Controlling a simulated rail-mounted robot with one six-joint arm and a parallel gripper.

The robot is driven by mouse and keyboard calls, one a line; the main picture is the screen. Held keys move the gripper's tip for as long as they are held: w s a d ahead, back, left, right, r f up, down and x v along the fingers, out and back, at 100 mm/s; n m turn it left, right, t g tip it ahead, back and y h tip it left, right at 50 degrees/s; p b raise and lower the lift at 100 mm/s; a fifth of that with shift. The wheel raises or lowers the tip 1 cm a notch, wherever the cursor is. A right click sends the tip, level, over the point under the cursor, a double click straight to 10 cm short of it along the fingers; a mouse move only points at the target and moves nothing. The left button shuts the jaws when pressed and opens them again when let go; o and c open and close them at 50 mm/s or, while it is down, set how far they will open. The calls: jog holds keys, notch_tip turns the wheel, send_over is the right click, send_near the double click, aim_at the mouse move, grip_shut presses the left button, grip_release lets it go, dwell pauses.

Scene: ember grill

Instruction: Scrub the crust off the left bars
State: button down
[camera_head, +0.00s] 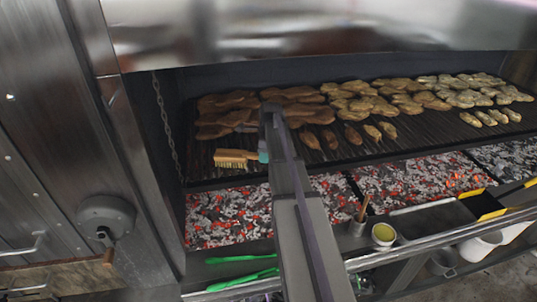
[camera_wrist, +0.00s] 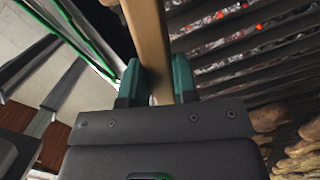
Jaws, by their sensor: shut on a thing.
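A brush (camera_head: 236,157) with a wooden back and pale bristles is at the left front of the grill bars (camera_head: 200,165). My gripper (camera_head: 263,152) is shut on its handle end. In the wrist view, the green fingers of my gripper (camera_wrist: 157,82) close on both sides of the wooden brush handle (camera_wrist: 150,40). The brush head lies over the left bars, near their front edge; I cannot tell whether the bristles touch them. The brush head is out of the wrist view. Crust on the bars cannot be made out at this size.
Browned pieces of meat (camera_head: 225,102) lie behind the brush, with several more rows (camera_head: 400,90) to the right. Glowing coals (camera_head: 230,215) lie below the front edge of the bars. Green tongs (camera_head: 243,280) and a small yellow-topped cup (camera_head: 383,234) are on the front shelf.

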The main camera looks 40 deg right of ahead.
jog(key=s+a+r+p, duration=0.2)
jog(key=s+r+p, duration=0.2)
jog(key=r+p, duration=0.3)
jog(key=shift+s, duration=0.25)
dwell(0.6)
